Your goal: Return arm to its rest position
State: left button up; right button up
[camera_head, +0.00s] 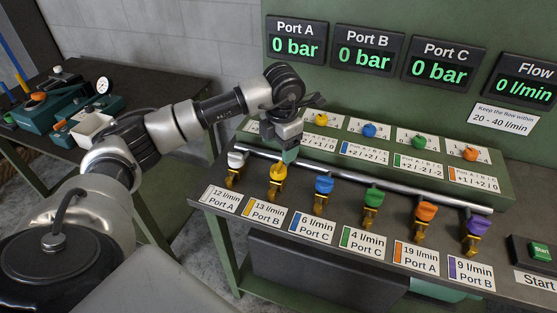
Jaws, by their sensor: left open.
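My left arm (176,124) reaches in from the left, silver and black, over the left end of the green valve bench. My left gripper (289,149) points down above the bench, near the left end of the metal pipe (360,181). It is open. A small teal patch shows at its fingertips, and I cannot tell if this is part of the gripper. The gripper hides part of the upper panel behind it. My right gripper is not in view.
A front row of coloured valves runs from white (236,159) to purple (477,226). Yellow (321,119), blue, green and orange (471,153) knobs sit behind. Port displays (369,50) read 0 bar; flow reads 0. A start button (540,251) is at right. A dark table with equipment (60,110) stands left.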

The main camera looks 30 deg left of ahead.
pick_arm(q)
notch_tip(320, 180, up, 2)
jog(key=shift+r, duration=0.15)
jog(key=shift+d, duration=0.1)
dwell(0.4)
